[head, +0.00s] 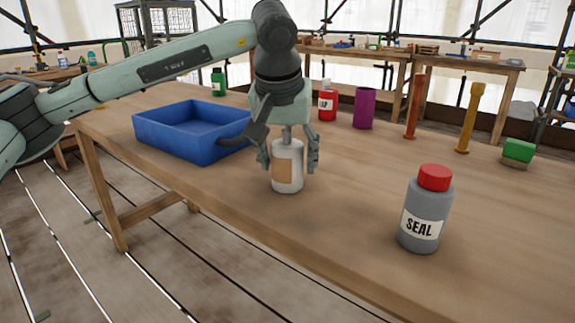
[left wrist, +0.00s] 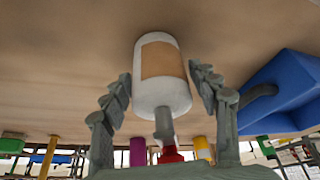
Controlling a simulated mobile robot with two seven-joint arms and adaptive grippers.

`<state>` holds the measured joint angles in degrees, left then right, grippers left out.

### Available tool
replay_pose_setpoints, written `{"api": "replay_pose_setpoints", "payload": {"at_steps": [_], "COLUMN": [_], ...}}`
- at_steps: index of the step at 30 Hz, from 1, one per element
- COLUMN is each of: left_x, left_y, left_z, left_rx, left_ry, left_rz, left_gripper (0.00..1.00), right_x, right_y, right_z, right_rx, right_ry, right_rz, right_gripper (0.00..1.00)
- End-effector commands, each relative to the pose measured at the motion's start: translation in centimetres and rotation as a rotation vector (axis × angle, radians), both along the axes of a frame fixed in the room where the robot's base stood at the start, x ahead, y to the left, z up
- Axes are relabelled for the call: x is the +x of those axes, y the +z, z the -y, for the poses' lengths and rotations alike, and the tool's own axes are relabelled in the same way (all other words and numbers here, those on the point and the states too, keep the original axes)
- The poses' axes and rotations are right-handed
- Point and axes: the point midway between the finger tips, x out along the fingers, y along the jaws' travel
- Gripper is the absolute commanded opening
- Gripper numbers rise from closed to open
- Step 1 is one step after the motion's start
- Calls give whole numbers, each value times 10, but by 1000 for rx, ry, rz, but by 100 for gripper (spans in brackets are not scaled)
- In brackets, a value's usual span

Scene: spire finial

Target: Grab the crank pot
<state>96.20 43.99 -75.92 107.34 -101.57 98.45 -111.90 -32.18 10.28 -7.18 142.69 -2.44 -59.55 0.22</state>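The crank pot (head: 288,176) is a pale upright cylinder with a tan label, standing on the wooden table. A grey shaft rises from its top towards my palm; the shaft also shows in the left wrist view (left wrist: 163,122). My left gripper (head: 289,162) points down over the pot, with one finger on each side. In the left wrist view, narrow gaps show between the fingers and the pot (left wrist: 161,75), so the gripper looks open. A dark bent piece sticks out beside one finger towards the blue bin; I cannot tell whether it joins the pot. My right gripper is out of view.
A blue bin (head: 154,138) stands close on the left. A grey SEAL bottle (head: 424,212) with a red cap stands front right. The table's front edge is near.

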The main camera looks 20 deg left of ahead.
Motion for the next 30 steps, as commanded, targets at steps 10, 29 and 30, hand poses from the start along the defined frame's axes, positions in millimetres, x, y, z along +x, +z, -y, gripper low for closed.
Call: {"api": "replay_pose_setpoints", "payload": {"at_steps": [10,29,30], "left_x": [0,1,0], "left_y": [1,47,51], "left_z": [0,-7,-17], "left_rx": [0,-1,-2], "left_ry": [1,6,9], "left_rz": [1,4,4], "left_gripper": [16,16,16], "right_x": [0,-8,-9], "right_y": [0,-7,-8], "right_z": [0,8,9], "right_rx": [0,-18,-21], "right_ry": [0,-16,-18], "right_rz": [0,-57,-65], "right_gripper": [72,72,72]}}
